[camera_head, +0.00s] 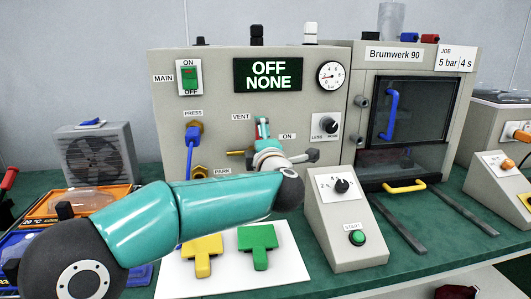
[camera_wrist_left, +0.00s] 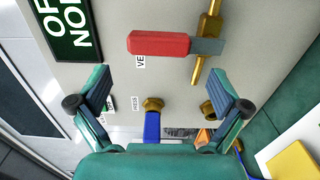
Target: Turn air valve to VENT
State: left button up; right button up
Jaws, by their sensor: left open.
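The air valve's red handle (camera_wrist_left: 160,43) is in the wrist view, joined to a grey hub on a brass pipe (camera_wrist_left: 201,70). The handle lies across the pipe. In the head view it points up the panel, beside the VENT label (camera_head: 241,117); the ON label (camera_head: 288,137) is to its right. My left gripper (camera_head: 262,130) is in front of the valve and partly hides it. In the wrist view this gripper (camera_wrist_left: 160,82) is open, with nothing between its fingers; the handle is beyond the fingertips. My right gripper is not in view.
The panel display (camera_head: 268,75) reads OFF NONE. A gauge (camera_head: 331,75) and a regulator knob (camera_head: 326,123) are right of the valve. A blue hose end (camera_head: 192,133) is at PRESS. A control box (camera_head: 345,225) with a green button stands in front, right of yellow and green T-shaped pieces.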

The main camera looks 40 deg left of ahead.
pick_arm(q)
jog(key=v, duration=0.7)
jog(key=shift+s+d, duration=0.3)
jog(key=shift+s, duration=0.05)
